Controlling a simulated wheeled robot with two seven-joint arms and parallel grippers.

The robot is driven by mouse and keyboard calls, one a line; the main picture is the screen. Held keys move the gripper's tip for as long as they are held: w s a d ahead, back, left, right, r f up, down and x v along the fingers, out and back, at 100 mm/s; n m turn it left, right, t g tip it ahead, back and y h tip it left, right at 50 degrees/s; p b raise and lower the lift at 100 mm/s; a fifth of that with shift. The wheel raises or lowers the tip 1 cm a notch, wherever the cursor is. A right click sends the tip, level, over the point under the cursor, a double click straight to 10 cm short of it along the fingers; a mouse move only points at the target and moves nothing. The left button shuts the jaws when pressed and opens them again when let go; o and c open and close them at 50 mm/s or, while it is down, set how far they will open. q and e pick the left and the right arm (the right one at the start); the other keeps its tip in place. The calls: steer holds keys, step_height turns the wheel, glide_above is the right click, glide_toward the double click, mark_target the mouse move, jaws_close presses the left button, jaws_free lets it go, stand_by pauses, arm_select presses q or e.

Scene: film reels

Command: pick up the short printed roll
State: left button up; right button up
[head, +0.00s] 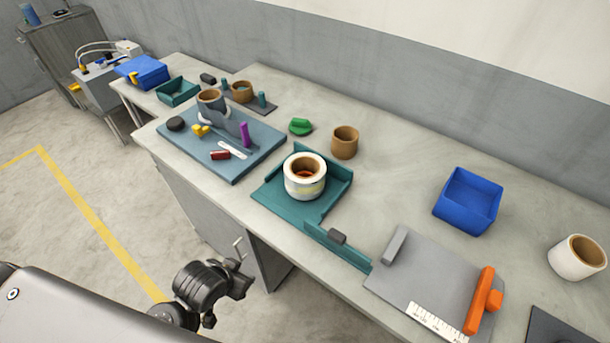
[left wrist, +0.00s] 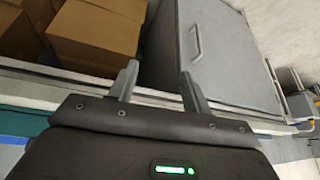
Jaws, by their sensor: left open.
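A short, wide white roll (head: 304,182) with yellowish marks around its side and a brown core stands upright on the teal tray (head: 268,193) at the middle of the bench. This looks like the short printed roll, though its print is too small to read. My left gripper (left wrist: 158,72) is open and empty in the left wrist view, its two grey fingers apart, facing a grey cabinet and cardboard boxes below the bench. In the head view my dark left arm is low at bottom left, off the bench and well away from the roll. My right gripper is not in view.
A brown core (head: 345,143) stands just behind the teal tray. A blue bin (head: 468,202), a grey board with an orange handle (head: 480,300) and a blue-grey tool tray (head: 238,171) flank it. Bare bench lies between tray and bin.

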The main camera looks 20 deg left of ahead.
mark_target(290, 161)
arm_select(q)
steer(key=w+r+m+t+h, duration=0.15)
steer(key=w+r+t, duration=0.25)
steer(key=w+r, duration=0.5)
steer(key=w+r+m+t+h, duration=0.1)
steer(key=w+r+t+h, duration=0.2)
steer(key=w+r, duration=0.6)
steer(key=shift+a+f+p+x, duration=0.1)
steer(key=shift+f+p+x, duration=0.1)
steer(key=shift+x, duration=2.1)
steer(key=shift+a+f+p+x, duration=0.1)
steer(key=shift+p+x, duration=0.1)
steer(key=shift+x, duration=2.1)
steer(key=shift+f+p+x, duration=0.1)
steer(key=shift+p+x, duration=0.1)
steer(key=shift+x, duration=2.1)
steer(key=shift+s, duration=0.15)
jaws_close()
